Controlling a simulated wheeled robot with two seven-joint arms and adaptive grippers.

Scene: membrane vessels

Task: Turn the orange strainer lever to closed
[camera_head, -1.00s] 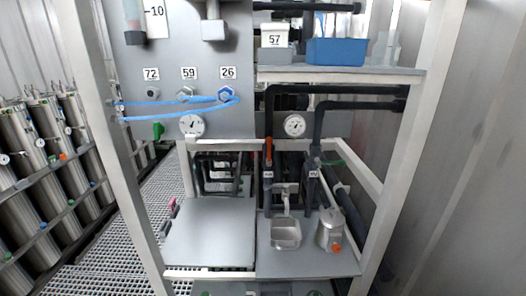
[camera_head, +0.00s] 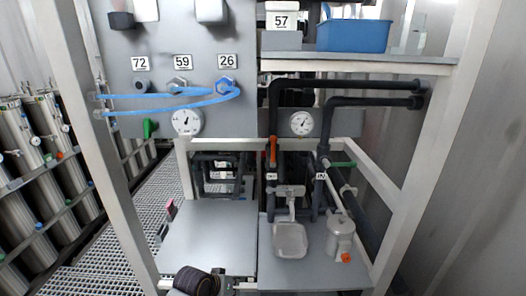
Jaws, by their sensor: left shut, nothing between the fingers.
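The orange lever (camera_head: 273,151) stands upright on a dark vertical pipe, in the middle of the head view, above a small white label. My left gripper (camera_head: 200,282) shows only in part at the bottom edge, as a dark ribbed shape in front of the grey panel. It is shut and empty, well below the lever and to its left, not touching it. Its fingertips are hard to make out. A metal canister (camera_head: 340,238) with an orange knob (camera_head: 346,257) stands at the lower right. My right gripper is not in view.
A grey holder with a tray (camera_head: 290,240) is below the lever. A green lever (camera_head: 343,164) is to its right. Pale frame posts (camera_head: 418,140) stand at both sides. Two gauges (camera_head: 302,123) and blue hoses (camera_head: 165,101) are above. The flat grey panel (camera_head: 208,230) is mostly bare.

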